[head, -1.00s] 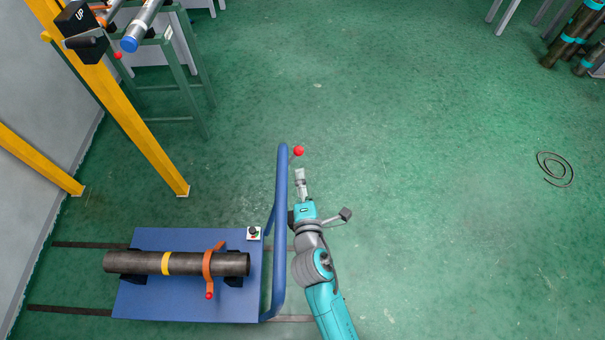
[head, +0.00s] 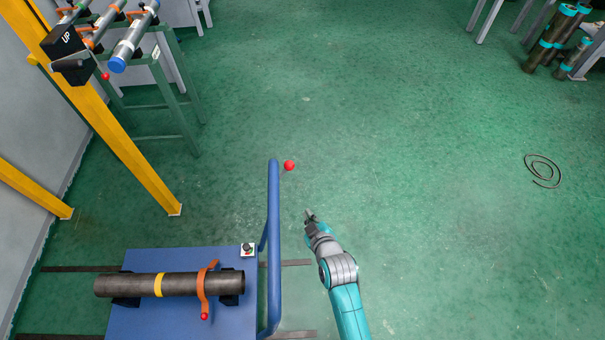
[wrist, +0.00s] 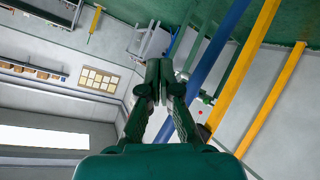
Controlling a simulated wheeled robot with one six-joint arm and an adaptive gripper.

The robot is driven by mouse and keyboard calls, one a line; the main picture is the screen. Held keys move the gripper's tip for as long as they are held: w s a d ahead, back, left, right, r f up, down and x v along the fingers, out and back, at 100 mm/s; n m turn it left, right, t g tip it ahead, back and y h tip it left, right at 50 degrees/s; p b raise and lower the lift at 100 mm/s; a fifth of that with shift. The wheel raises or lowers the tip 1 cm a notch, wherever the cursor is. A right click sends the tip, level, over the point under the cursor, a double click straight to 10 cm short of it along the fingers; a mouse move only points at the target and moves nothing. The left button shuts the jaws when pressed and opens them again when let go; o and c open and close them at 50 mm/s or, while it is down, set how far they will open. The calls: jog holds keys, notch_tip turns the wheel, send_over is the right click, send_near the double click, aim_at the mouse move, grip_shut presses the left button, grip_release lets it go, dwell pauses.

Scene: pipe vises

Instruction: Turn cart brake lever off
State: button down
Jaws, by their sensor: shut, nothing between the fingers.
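The blue cart (head: 180,318) stands at the lower left, with an upright blue handle (head: 273,225) on its right side. A red ball knob (head: 289,165) shows just right of the handle's top; its stem cannot be made out, and I cannot tell if it is the brake lever's end. My gripper (head: 308,212) is shut and empty, right of the handle and below the knob in the picture, apart from both. In the wrist view my fingers (wrist: 160,80) are together, with a blue bar (wrist: 212,62) behind them to the right, apparently the handle.
A dark pipe (head: 200,284) lies on the cart under an orange clamp (head: 203,290). A yellow post (head: 125,145) and a green rack (head: 182,110) stand at upper left.

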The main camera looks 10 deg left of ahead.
aim_at(281, 176)
jog(key=w+d+r+m+t+y, duration=0.1)
jog(key=d+r+m+y, duration=0.25)
jog(key=m, duration=0.75)
jog(key=w+d+r+m+t+y, duration=0.1)
jog(key=d+r+m+y, duration=0.3)
jog(key=m, duration=0.8)
jog(key=w+a+r, duration=0.1)
jog(key=w+a, duration=0.2)
jog(key=a, duration=0.2)
jog(key=w+a+y, duration=0.1)
jog(key=w+a, duration=0.2)
jog(key=a, duration=0.3)
jog(key=shift+w+a+r, duration=0.2)
jog(key=shift+w+r, duration=0.05)
jog(key=shift+r, duration=0.15)
